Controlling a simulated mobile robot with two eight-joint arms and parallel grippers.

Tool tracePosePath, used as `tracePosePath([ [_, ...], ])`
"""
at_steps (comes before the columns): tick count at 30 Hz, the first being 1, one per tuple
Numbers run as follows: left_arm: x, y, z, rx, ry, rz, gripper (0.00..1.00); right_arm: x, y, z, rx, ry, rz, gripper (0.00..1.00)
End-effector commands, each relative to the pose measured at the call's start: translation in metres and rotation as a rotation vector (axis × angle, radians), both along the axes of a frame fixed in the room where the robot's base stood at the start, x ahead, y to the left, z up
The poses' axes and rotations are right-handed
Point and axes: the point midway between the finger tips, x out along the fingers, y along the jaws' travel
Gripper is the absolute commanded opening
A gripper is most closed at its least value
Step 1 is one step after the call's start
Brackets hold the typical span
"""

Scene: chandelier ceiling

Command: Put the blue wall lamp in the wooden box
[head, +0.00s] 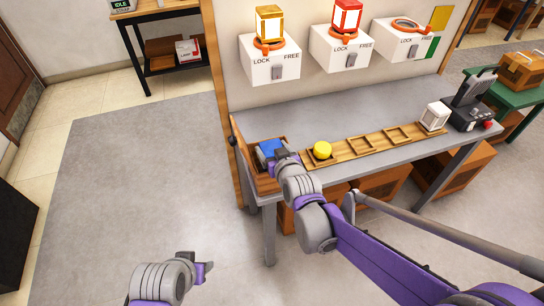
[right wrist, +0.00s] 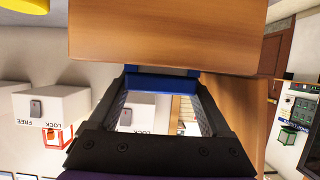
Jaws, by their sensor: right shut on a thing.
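The blue wall lamp (head: 270,147) is at the left end of the grey bench, in or just over the wooden box (head: 262,182). The head view does not show whether it touches the box floor. My right gripper (head: 275,158) is shut on it and partly covers it. In the right wrist view, the lamp's blue part (right wrist: 160,84) lies between the two fingers, with a large wooden surface beyond it. My left gripper (head: 203,272) is low in the head view, away from the bench; its jaws are not clear.
A slotted wooden tray (head: 365,144) lies along the bench with a yellow round thing (head: 322,150) at its left end and a white lamp (head: 434,115) at its right. Amber (head: 269,24) and red (head: 346,18) lamps sit in wall mounts. A third mount (head: 405,38) is empty.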

Motion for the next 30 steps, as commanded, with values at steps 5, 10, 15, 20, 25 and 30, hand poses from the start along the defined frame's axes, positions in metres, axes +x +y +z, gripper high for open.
tracePosePath([
  [5,-0.001,0.0,-0.005,0.0,0.002,0.0,0.5,0.0,0.0,-0.025,0.0,0.0,0.0,0.1],
  [10,-0.001,0.0,-0.005,0.0,0.002,0.0,0.5,0.0,0.0,-0.027,0.0,-0.001,0.0,0.1],
  [15,-0.001,0.0,-0.006,0.0,0.002,0.0,0.5,0.0,0.0,-0.028,0.0,0.0,0.0,0.1],
  [20,-0.001,0.0,-0.007,0.0,0.002,0.0,0.5,0.0,0.0,-0.03,0.0,0.0,0.0,0.98],
  [25,-0.001,0.0,-0.007,0.0,0.002,0.0,0.5,0.0,0.0,-0.03,0.0,0.0,0.0,1.0],
  [30,0.0,0.0,-0.004,0.0,0.001,0.0,0.5,-0.001,0.0,-0.025,0.0,0.0,0.0,1.0],
])
